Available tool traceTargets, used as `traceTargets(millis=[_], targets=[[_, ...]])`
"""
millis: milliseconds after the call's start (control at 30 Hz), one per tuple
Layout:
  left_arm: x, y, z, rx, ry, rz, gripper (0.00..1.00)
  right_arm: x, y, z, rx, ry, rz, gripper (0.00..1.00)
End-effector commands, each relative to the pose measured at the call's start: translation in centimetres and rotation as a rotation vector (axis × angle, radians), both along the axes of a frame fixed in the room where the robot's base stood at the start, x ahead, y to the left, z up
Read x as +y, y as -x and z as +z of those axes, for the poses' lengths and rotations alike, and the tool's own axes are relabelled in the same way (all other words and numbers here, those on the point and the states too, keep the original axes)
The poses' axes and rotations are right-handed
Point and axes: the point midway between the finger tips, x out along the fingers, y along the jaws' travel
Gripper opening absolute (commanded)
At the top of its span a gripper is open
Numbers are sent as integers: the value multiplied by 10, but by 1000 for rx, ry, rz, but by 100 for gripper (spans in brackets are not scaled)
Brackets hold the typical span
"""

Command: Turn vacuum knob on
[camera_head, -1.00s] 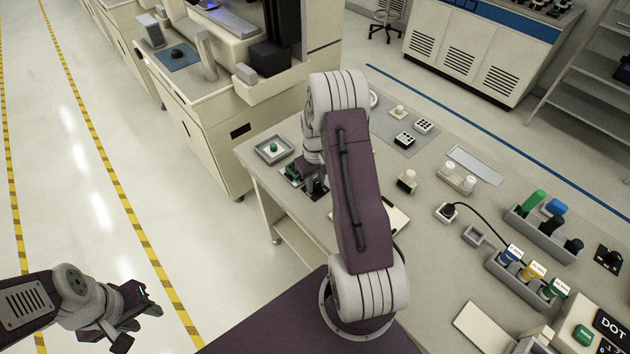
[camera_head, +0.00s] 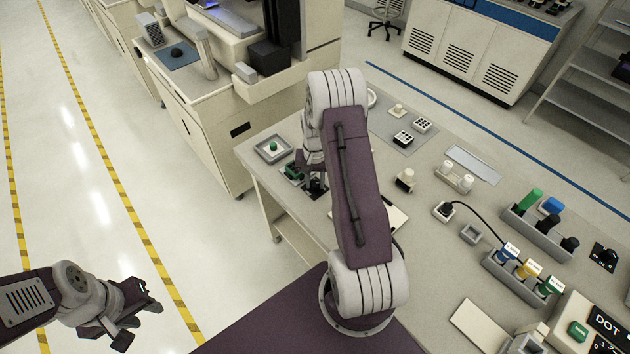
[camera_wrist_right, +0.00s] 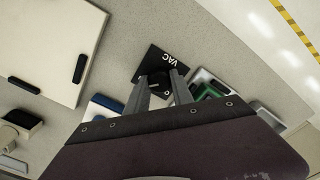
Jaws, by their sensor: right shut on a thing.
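The vacuum knob (camera_wrist_right: 159,82) is a black knob on a black square plate lettered VAC (camera_wrist_right: 146,64) in the right wrist view. My right gripper (camera_wrist_right: 158,88) has its two grey fingers on either side of the knob and is shut on it. In the head view the right gripper (camera_head: 312,182) is low over the near left part of the bench, partly hidden by my own arm. The knob's pointing direction cannot be made out. My left gripper (camera_head: 142,314) is open and empty over the floor at the lower left.
A green button (camera_wrist_right: 208,92) in a pale housing sits close beside the VAC plate. A grey tray with a green knob (camera_head: 273,149) stands at the bench corner. A cream panel with black handles (camera_wrist_right: 48,45) lies on the other side. Bottle holders (camera_head: 517,272) stand farther right.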

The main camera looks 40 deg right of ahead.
Motion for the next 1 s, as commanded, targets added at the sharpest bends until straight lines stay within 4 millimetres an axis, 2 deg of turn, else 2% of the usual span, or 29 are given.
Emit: traceTargets(millis=[500,533,600,867,1000], targets=[[0,0,1,0,0,0,36,-1,-2,2,-7,4,-17,0],[0,0,1,0,0,0,36,-1,-2,2,-7,4,-17,34],[0,0,1,0,0,0,36,-1,-2,2,-7,3,-17,50],[0,0,0,0,0,0,36,0,-1,1,-3,1,-16,50],[0,0,-2,0,0,0,36,-1,-2,13,-6,2,-15,50]])
